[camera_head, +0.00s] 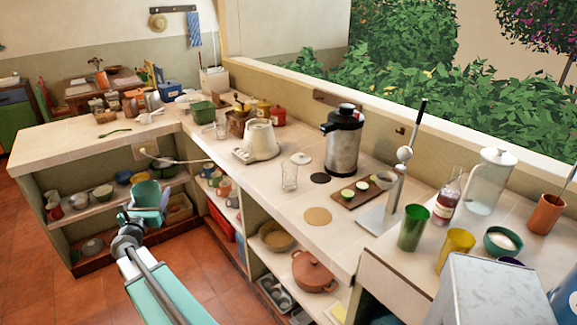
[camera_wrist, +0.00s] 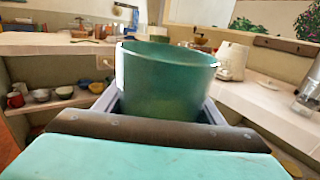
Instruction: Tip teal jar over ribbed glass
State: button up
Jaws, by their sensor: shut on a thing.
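The teal jar (camera_head: 150,196) is held in my gripper (camera_head: 146,214), out over the floor in front of the lower shelves and apart from the counter. In the wrist view, the jar (camera_wrist: 166,85) looks upright between the two fingers (camera_wrist: 163,106). Its inside is mostly hidden. A clear glass (camera_head: 289,177) stands upright on the counter to the right of my gripper. Another clear glass (camera_head: 221,130) stands farther back. I cannot make out ribs on either at this size.
A cutting board (camera_head: 362,192) with cut fruit and a lever press (camera_head: 395,180) stand farther right. The counter's front edge lies between jar and glass.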

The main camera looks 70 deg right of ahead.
jog(key=s+d+g, duration=0.1)
jog(key=s+d, duration=0.7)
jog(key=d, duration=0.3)
jog(key=s+d+m+g, duration=0.1)
jog(key=s+d, duration=0.7)
jog(key=d, duration=0.3)
jog(key=s+d+m+g+h, duration=0.1)
jog(key=s+d, duration=0.7)
jog(key=d, duration=0.3)
jog(key=shift+s+d+g, duration=0.3)
jog(key=shift+s+d, duration=0.05)
jog(key=shift+s+r+m, duration=0.15)
jog(key=shift+m, duration=0.25)
jog(key=s+r+m+p, duration=0.2)
jog(key=s+r+m, duration=0.1)
jog(key=r+m, duration=0.3)
jog(key=shift+s+d+r+m, duration=0.25)
jog(key=shift+s+d+m, duration=0.1)
jog(key=shift+m, duration=0.35)
jog(key=shift+s+f+m+b, duration=0.1)
jog(key=shift+s+m+b, duration=0.15)
jog(key=shift+m, duration=0.45)
